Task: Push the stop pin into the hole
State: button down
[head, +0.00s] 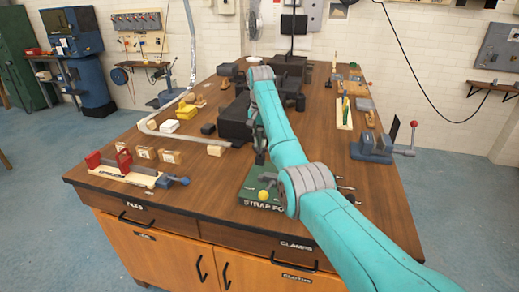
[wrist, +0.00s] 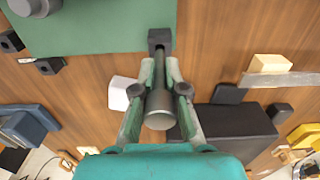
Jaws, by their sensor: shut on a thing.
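The stop pin (wrist: 160,113) is a dark grey rod with a wider, pale-ended head, in the middle of the wrist view. My gripper (wrist: 160,78) is shut on it, one finger on each side. The pin points at a small black block (wrist: 159,37) at the edge of a green plate (wrist: 95,35). The pin's far end meets or overlaps the block in the picture; I cannot tell how deep it sits in a hole. In the head view my gripper (head: 260,155) is small and dark, just behind the green plate (head: 250,192), and the pin cannot be made out.
A large black box (head: 234,120) stands close behind my gripper.

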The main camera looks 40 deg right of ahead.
jog(key=shift+r, duration=0.95)
